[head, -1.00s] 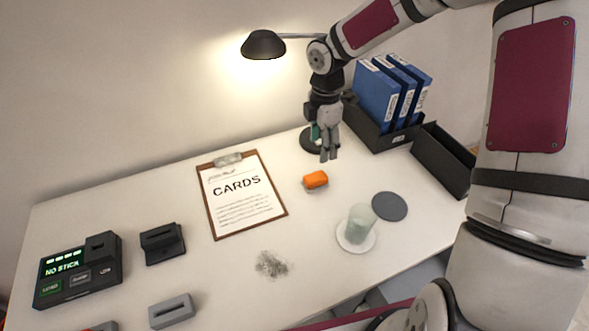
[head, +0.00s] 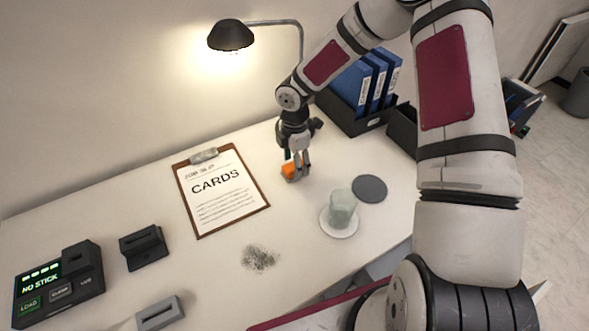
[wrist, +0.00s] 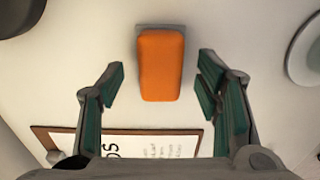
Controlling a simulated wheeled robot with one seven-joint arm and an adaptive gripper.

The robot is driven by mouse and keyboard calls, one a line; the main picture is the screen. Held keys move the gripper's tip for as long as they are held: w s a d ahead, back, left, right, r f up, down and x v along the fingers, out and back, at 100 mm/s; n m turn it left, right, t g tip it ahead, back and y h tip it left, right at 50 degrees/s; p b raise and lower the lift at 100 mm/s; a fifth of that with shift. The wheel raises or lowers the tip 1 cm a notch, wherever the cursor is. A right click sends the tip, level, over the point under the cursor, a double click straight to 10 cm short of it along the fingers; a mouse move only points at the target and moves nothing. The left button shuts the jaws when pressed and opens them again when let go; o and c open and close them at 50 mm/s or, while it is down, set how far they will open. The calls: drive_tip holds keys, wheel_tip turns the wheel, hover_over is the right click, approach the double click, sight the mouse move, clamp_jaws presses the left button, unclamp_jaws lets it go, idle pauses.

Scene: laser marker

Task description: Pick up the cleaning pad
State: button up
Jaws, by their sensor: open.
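The cleaning pad is an orange block with a grey edge; in the wrist view the pad (wrist: 161,65) lies on the table between and slightly beyond my fingertips. In the head view the pad (head: 289,171) is partly hidden behind my fingers. My gripper (wrist: 160,80) is open, with one finger on each side of the pad and a visible gap to both. In the head view my gripper (head: 298,170) points down at the pad.
A clipboard (head: 222,195) lies left of the pad. A cup (head: 342,207) on a white saucer (head: 338,231) and a dark round disc (head: 370,188) are to the right. A lamp (head: 231,36) and binders (head: 352,84) stand behind. A dark smudge (head: 259,258) marks the table in front.

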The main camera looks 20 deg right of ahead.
drive_tip(key=shift+f, duration=0.85)
drive_tip(key=shift+c, duration=0.3)
drive_tip(key=c, duration=1.2)
wheel_tip(320, 180, up, 10)
drive_tip(key=shift+r, duration=0.1)
